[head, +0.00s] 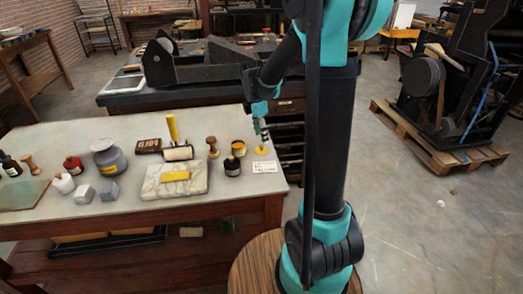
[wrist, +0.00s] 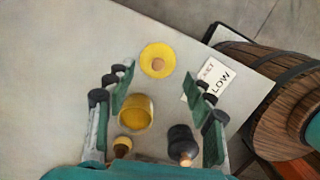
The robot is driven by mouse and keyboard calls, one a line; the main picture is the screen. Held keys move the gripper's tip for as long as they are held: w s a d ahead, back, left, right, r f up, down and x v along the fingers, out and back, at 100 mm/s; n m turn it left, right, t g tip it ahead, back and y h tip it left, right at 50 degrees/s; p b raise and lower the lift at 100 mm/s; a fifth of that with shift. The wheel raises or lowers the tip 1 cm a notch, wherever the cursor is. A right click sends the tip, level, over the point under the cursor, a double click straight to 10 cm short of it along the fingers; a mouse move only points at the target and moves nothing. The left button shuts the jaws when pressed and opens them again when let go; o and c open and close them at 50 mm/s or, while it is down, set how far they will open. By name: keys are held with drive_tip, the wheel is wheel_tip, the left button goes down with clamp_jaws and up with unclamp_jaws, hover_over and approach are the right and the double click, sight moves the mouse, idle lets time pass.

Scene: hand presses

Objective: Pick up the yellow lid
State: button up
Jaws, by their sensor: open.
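The yellow lid (wrist: 157,60) is a round disc with a small wooden knob, lying on the pale table. In the head view the lid (head: 261,151) is near the table's right end. My gripper (wrist: 158,78) is open and empty above the table, its fingers spread to either side; the lid shows just beyond the fingertips, between their lines. In the head view my gripper (head: 262,127) hangs over the lid, apart from it. An open jar of yellow ink (wrist: 136,113) stands beside the lid, nearer the palm in the wrist view.
A dark bottle (wrist: 181,141) and a wooden-handled tool (wrist: 124,146) stand close to the jar. A printed card (wrist: 209,78) lies right of the lid. A barrel (wrist: 276,95) stands past the table edge. A stone slab (head: 155,186) lies to the left.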

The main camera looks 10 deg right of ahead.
sight(261, 146)
drive_tip(key=shift+w+f, duration=0.15)
drive_tip(key=shift+f, duration=2.55)
drive_tip(key=c, duration=1)
